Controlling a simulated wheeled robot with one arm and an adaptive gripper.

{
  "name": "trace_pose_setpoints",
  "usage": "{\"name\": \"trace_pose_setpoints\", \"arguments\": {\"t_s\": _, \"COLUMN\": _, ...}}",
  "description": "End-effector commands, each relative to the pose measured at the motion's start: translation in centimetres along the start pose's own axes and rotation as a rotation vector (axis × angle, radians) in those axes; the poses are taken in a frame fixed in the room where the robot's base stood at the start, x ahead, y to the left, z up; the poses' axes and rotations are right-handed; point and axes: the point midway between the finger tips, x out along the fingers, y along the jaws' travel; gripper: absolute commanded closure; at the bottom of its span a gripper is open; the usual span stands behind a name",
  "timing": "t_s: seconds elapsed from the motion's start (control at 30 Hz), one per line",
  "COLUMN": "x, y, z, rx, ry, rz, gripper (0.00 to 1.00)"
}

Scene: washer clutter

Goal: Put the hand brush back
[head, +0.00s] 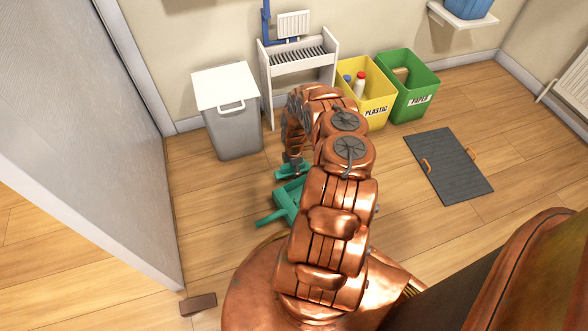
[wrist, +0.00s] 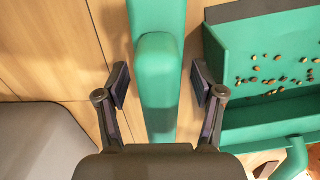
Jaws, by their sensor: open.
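The green hand brush (head: 292,172) lies on the wooden floor, partly hidden by my arm in the head view. In the wrist view its green body (wrist: 157,75) runs up the middle of the picture. My gripper (wrist: 159,85) is open, with one finger on each side of the brush and a visible gap at both sides. In the head view my gripper (head: 294,158) is low, right over the brush. A green dustpan (wrist: 225,60) with several brown crumbs in it is just right of the brush; in the head view the dustpan (head: 285,203) is in front of it.
A grey bin with white lid (head: 232,125), a white slatted rack (head: 297,67), a yellow plastic bin (head: 378,102) and a green paper bin (head: 421,90) line the wall. A dark mat (head: 447,165) lies right. A brown block (head: 198,304) lies by the grey panel (head: 90,130).

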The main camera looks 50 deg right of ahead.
Motion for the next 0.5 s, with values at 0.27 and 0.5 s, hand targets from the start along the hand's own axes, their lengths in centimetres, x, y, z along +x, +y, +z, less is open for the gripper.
{"name": "trace_pose_setpoints", "arguments": {"t_s": 0.27, "x": -2.4, "y": 0.1, "z": 0.1, "rx": 0.000, "ry": -0.002, "rz": 0.002, "gripper": 0.32}}
{"name": "trace_pose_setpoints", "arguments": {"t_s": 0.5, "x": -6.9, "y": 0.1, "z": 0.2, "rx": 0.001, "ry": -0.002, "rz": 0.002, "gripper": 0.32}}
